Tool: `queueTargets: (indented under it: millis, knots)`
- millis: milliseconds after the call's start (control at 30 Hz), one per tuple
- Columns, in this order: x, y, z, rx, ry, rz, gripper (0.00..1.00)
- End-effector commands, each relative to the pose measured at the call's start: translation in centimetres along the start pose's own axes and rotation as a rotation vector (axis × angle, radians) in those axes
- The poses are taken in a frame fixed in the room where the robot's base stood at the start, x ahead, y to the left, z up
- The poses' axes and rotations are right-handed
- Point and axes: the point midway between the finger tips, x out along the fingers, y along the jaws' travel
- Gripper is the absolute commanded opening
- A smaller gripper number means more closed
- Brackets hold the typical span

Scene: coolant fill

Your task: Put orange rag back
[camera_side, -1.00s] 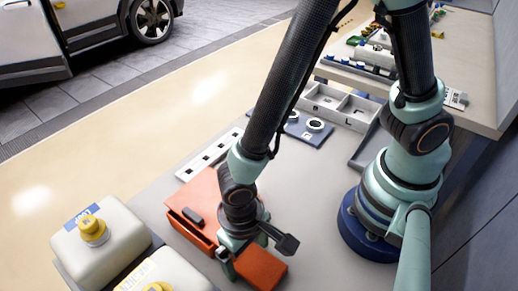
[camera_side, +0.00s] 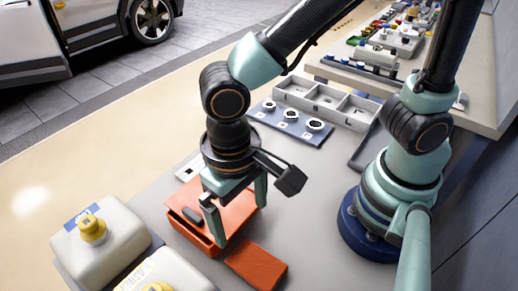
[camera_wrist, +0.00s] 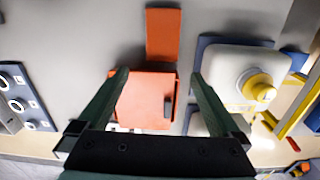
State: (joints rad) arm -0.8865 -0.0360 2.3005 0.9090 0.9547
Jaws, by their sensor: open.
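The orange rag (camera_side: 257,264) lies as a flat folded rectangle on the grey bench, at the front corner of a red-orange box (camera_side: 190,231). In the wrist view, the rag (camera_wrist: 163,35) is at the top centre and the box (camera_wrist: 140,98) is below it, with a dark handle on its lid. My gripper (camera_side: 240,225) is open and empty above the box, with its fingers spread to either side. The wrist view shows the two fingers (camera_wrist: 158,74) flanking the box, with the rag ahead of them.
White jugs with yellow caps, one of them the upper jug (camera_side: 102,247), stand left of the box. A blue plate with round rings (camera_side: 290,120) and a grey divided tray (camera_side: 326,103) lie behind. The bench right of the rag is clear.

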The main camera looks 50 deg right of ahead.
Motion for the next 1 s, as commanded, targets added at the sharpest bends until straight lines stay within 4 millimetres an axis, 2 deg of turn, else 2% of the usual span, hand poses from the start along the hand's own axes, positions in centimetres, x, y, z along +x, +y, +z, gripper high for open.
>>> queueTargets:
  millis: [167, 300, 400, 500, 600, 767, 1000]
  knots:
    - [-2.5, 2.8, -3.6, 0.006, 0.060, -0.069, 1.00]
    - [-5.5, 8.1, -7.8, -0.002, 0.181, -0.131, 1.00]
    - [-7.5, 12.4, -9.8, -0.015, 0.283, -0.139, 1.00]
    - [-9.1, 16.5, -10.8, -0.027, 0.378, -0.120, 1.00]
    - [-10.3, 19.6, -11.2, -0.039, 0.448, -0.088, 1.00]
    - [-11.2, 22.2, -11.2, -0.055, 0.504, -0.048, 1.00]
    - [-11.3, 22.5, -11.2, -0.061, 0.511, -0.040, 1.00]
